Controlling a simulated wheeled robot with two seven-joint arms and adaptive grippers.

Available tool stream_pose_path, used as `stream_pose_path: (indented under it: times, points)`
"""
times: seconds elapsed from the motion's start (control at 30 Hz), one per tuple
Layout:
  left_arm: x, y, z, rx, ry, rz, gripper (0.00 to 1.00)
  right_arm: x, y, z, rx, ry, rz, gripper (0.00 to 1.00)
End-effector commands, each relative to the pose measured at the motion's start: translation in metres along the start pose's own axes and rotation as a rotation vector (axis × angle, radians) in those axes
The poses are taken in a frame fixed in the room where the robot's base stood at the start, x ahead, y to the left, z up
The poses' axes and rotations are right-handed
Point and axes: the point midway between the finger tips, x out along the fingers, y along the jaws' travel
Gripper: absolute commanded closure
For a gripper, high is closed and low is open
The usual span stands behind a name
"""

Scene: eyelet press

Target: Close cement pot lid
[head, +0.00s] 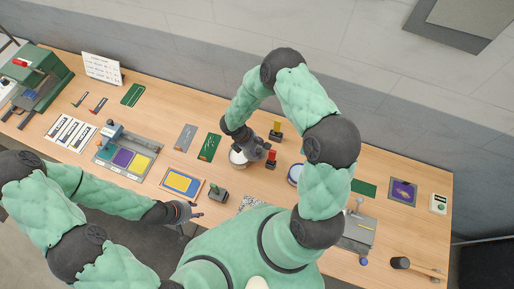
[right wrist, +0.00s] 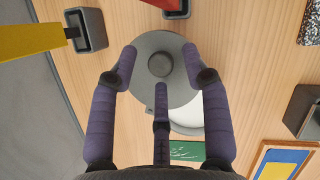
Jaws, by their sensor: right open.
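The cement pot (head: 238,158) is a round white pot, partly hidden by my right gripper in the head view. In the right wrist view, a round grey lid (right wrist: 152,88) with a dark knob (right wrist: 160,65) lies between the fingers. A white crescent of the pot (right wrist: 190,117) shows past its lower right side. I cannot tell whether the lid rests on the pot or is offset above it. My right gripper (right wrist: 160,75) is open, its fingers spread around the lid and knob. My left gripper (head: 197,213) is low at the table's front edge, away from the pot; its opening is unclear.
A red-handled tool (head: 271,157) and a yellow-handled tool (head: 277,127) stand in dark holders close right of the pot. A blue-rimmed round container (head: 294,174) is further right, partly behind my arm. A green card (head: 209,147) lies left of the pot.

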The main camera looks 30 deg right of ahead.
Motion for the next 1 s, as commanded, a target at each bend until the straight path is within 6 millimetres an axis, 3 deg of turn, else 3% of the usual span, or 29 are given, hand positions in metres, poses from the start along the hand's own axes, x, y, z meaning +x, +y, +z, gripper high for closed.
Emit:
stream_pose_path:
  times: [0.33,0.37,0.5,0.53,1.0]
  points:
    - [-0.0004,0.0001,0.0001,0.0,0.0,0.0,0.6,0.0042,0.0002,0.0001,0.0,0.001,0.0,0.52]
    - [-0.0004,0.0001,0.0001,0.0,0.0,0.0,0.6,0.0042,0.0002,0.0001,0.0,0.001,0.0,0.58]
    - [-0.0004,0.0001,0.0001,0.0,0.0,0.0,0.6,0.0041,0.0001,0.0001,0.0,0.0,0.0,0.97]
    - [-0.0004,0.0002,0.0001,0.0,0.0,0.0,0.6,0.0041,0.0,0.0002,0.0,0.0,0.0,1.0]
    - [0.0001,0.0,0.0,0.0,0.0,0.0,0.6,0.0042,-0.001,0.0008,0.004,-0.003,-0.004,1.0]
